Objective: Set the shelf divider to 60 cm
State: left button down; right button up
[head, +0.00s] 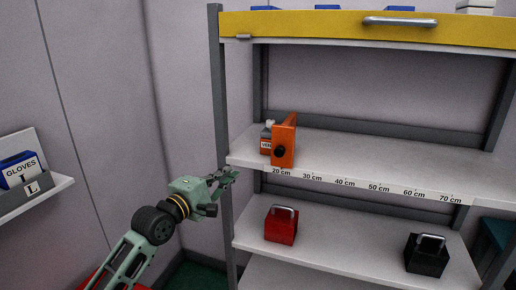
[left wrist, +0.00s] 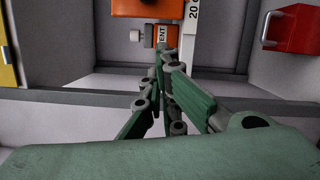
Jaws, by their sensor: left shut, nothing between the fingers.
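The orange shelf divider (head: 285,141) stands upright on the middle shelf, near the 20 cm mark of the scale strip (head: 360,186) on that shelf's front edge. The strip runs from 20 cm at the left to 70 cm at the right. A dark round knob (head: 279,152) is on the divider's front. My left gripper (head: 230,177) is shut and empty by the left post, left of and below the divider and apart from it. In the left wrist view the gripper (left wrist: 166,52) points up toward the divider (left wrist: 148,8) and the strip (left wrist: 193,18). My right gripper is not in view.
A small labelled bottle (head: 267,135) stands close left of the divider. The shelf right of the divider is clear. The left grey post (head: 219,110) is beside my gripper. A red box (head: 281,225) and a black box (head: 426,254) stand on the shelf below. A yellow front (head: 330,25) is above.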

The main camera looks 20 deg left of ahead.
pick_arm(q)
jog(key=w+d+r+p, duration=0.2)
jog(key=w+d+p, duration=0.4)
jog(key=w, duration=0.3)
jog(key=shift+w+d+r, duration=0.15)
jog(key=shift+w+d, duration=0.1)
jog(key=shift+w, duration=0.05)
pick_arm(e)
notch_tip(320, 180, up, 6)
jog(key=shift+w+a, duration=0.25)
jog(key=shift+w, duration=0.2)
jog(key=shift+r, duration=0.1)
